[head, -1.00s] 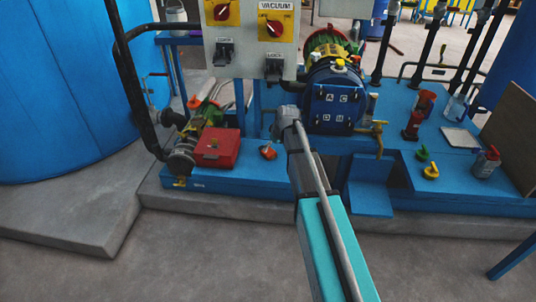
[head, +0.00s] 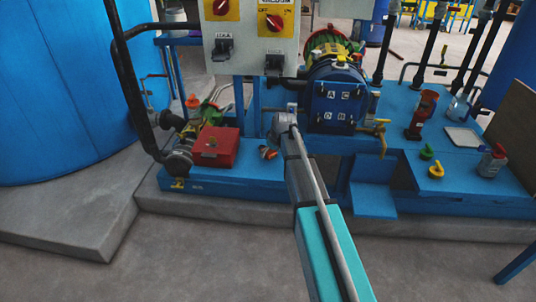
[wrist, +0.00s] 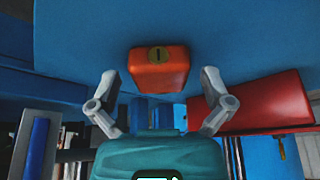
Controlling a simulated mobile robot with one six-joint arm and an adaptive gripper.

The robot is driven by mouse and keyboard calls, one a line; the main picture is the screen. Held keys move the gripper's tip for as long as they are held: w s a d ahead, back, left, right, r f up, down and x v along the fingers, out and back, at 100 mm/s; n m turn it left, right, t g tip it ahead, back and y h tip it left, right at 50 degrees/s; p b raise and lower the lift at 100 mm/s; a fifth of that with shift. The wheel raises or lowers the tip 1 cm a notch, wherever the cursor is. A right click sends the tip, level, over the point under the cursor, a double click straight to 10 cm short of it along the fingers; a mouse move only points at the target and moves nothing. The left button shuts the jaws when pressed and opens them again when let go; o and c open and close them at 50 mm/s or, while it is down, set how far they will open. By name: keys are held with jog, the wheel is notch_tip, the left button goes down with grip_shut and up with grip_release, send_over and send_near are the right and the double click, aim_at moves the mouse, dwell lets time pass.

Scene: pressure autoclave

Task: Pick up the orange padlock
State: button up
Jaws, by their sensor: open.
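The orange padlock (head: 267,153) lies on the blue skid deck, right of the red box, and my arm partly hides it in the head view. In the wrist view the padlock (wrist: 158,70) shows its orange body with a dark round keyhole face. My gripper (wrist: 158,84) is open, with one grey finger on each side of the padlock. There is a visible gap between each finger and the padlock body. My fingertips cannot be made out in the head view.
The red box (head: 216,147) stands close to the left of the padlock and shows at right in the wrist view (wrist: 255,102). A grey control panel (head: 250,40) hangs above. The blue autoclave door (head: 334,106) is at right. Green (head: 427,152) and yellow (head: 436,171) pieces lie farther right.

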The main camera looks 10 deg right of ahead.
jog(key=shift+c, duration=0.3)
jog(key=c, duration=1.2)
jog(key=shift+o, duration=0.2)
jog(key=shift+r, duration=0.1)
notch_tip(320, 180, up, 3)
jog(key=p, duration=0.3)
jog(key=s+r+p, duration=0.9)
jog(key=s+p, duration=0.1)
jog(key=s, duration=0.4)
jog(key=shift+r, duration=0.4)
jog(key=shift+s+a, duration=0.1)
